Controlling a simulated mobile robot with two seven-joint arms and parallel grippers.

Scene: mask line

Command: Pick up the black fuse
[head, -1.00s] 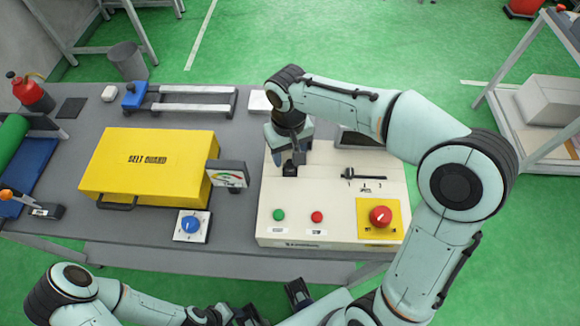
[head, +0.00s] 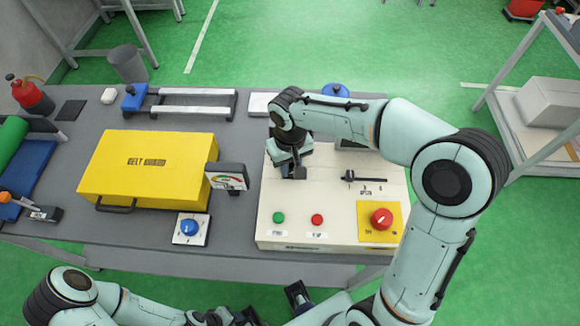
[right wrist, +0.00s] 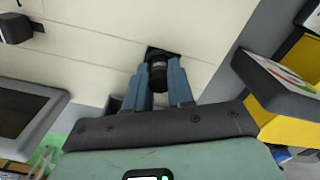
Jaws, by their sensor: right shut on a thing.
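The black fuse (right wrist: 158,76) shows in the right wrist view between the two blue-grey fingers of my right gripper (right wrist: 158,84), which is shut on it. Its far end meets a dark square socket (right wrist: 160,54) in the cream panel; I cannot tell whether it is fully seated. In the head view my right gripper (head: 293,172) points down at the upper left of the cream control box (head: 340,240), and the fuse is largely hidden. Part of my left arm shows at the bottom of the head view; its finger opening is not clear.
The box carries a green button (head: 278,217), a red button (head: 317,219), a red knob (head: 381,218) and a black lever (head: 364,177). A gauge (head: 228,177) and a yellow case (head: 147,168) stand left of it. A blue knob (head: 189,228) sits in front.

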